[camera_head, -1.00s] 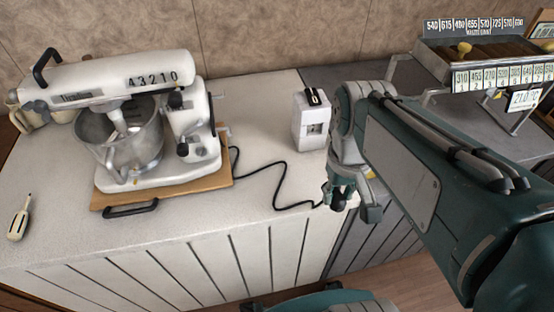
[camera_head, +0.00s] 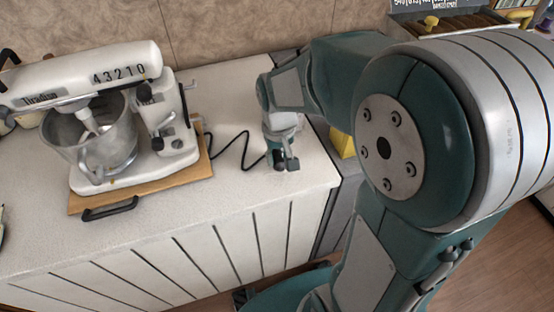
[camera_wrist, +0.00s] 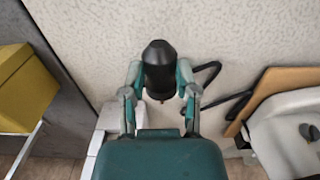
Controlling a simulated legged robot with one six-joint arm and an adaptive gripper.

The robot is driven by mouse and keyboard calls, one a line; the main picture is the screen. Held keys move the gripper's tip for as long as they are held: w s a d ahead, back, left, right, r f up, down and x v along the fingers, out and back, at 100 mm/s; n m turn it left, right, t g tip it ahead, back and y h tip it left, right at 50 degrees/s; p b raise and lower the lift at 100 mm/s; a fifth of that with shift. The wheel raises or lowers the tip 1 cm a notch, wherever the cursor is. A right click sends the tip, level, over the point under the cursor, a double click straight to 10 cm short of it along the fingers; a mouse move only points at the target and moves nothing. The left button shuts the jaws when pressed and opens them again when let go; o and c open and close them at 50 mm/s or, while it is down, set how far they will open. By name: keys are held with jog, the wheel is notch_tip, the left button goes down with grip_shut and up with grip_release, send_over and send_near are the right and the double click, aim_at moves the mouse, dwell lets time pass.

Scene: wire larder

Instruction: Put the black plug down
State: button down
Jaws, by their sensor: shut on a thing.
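The black plug (camera_wrist: 159,68) is between the two fingers of my gripper (camera_wrist: 159,78) in the wrist view, which are shut on it. A black cord (camera_head: 233,148) runs from the mixer's side along the counter to my gripper (camera_head: 281,160) in the head view. My gripper is low over the white counter (camera_head: 240,200), right of the mixer (camera_head: 100,120) and near the counter's right end. I cannot tell whether the plug touches the counter. In the head view the plug is mostly hidden by the fingers.
The mixer stands on a wooden board (camera_head: 150,190) with a black handle (camera_head: 110,208). Bare counter lies in front of my gripper. A yellow object (camera_head: 342,143) is to the right, also seen in the wrist view (camera_wrist: 25,92). My arm covers much of the right side.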

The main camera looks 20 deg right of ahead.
aim_at(278, 158)
jog(key=shift+w+f, duration=0.1)
jog(key=shift+f, duration=1.5)
jog(key=shift+f, duration=0.15)
jog(key=shift+c, duration=1.8)
grip_release()
